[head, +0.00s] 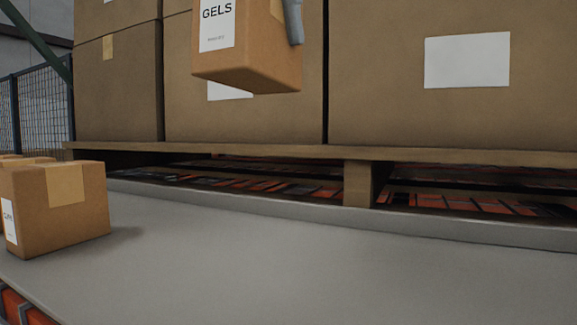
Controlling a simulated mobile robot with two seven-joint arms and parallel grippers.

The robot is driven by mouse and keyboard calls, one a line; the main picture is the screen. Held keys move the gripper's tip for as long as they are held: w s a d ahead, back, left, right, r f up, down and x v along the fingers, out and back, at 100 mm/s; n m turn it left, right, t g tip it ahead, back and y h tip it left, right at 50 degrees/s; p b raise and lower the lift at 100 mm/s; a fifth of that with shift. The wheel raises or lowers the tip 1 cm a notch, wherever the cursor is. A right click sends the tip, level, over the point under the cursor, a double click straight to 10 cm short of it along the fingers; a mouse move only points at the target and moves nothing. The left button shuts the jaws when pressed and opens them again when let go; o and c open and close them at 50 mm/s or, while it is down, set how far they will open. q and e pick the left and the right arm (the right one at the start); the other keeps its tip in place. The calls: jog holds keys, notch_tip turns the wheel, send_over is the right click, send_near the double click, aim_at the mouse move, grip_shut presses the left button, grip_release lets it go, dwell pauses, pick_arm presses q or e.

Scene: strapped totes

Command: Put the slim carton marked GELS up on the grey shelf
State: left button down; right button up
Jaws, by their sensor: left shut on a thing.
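The slim carton marked GELS (248,68) hangs upright and slightly turned in the air at the top of the head view. Its white label faces me at the left, and its top is cut off by the picture edge. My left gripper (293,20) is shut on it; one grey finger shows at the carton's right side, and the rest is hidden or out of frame. The grey shelf (300,265) spreads below, with clear air between it and the carton. My right gripper is not in view.
A small taped carton (62,208) stands on the grey surface at the left, with more cartons partly seen behind it. Large brown boxes (420,115) on a wooden pallet (358,183) fill the back. The middle and right of the grey surface are bare.

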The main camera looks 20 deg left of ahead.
aim_at(254, 86)
pick_arm(q)
jog(key=shift+f, duration=0.35)
jog(key=shift+a+f, duration=0.1)
jog(key=shift+f, duration=0.55)
notch_tip(254, 86, down, 7)
jog(key=shift+f, duration=0.2)
jog(key=shift+f+b, duration=2.1)
jog(key=shift+f, duration=2.55)
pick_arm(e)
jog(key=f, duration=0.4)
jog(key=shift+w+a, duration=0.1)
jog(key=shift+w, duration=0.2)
pick_arm(q)
grip_release()
